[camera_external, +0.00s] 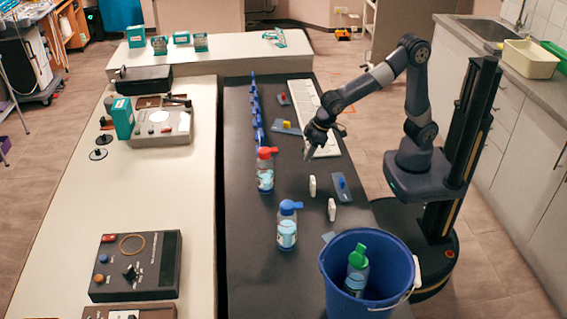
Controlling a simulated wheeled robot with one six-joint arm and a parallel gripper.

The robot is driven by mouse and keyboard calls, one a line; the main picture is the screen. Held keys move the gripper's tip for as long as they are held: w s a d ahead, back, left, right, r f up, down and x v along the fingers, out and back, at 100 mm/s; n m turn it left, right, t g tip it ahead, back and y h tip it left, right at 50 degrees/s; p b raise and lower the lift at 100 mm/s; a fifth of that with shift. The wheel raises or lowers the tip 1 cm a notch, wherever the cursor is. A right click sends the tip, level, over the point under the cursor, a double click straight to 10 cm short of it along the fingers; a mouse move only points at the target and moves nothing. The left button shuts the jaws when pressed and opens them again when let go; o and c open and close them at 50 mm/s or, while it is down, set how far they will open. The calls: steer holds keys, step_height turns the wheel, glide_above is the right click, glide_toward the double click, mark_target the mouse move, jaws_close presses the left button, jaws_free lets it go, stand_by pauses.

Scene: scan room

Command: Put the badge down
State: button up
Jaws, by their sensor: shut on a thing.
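My gripper (309,153) points down over the dark table (235,200), near the front end of the white keyboard-like strip. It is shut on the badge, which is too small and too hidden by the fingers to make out. I cannot tell whether it touches the table.
Two small white upright pieces (312,186) and a blue plate with a blue block (340,187) lie in front of my gripper. A red-capped bottle (265,170), a blue-capped bottle (287,226) and a blue bucket (338,268) holding a green-capped bottle (357,270) stand nearer the camera.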

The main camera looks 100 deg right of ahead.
mark_target(303, 172)
steer(key=shift+f, duration=2.95)
steer(key=shift+b, duration=0.3)
steer(key=shift+f, duration=0.15)
steer(key=o, duration=0.9)
steer(key=shift+o, duration=0.2)
steer(key=shift+r, duration=0.4)
steer(key=p+v, duration=0.1)
steer(key=v, duration=1)
steer(key=shift+s+r, duration=0.25)
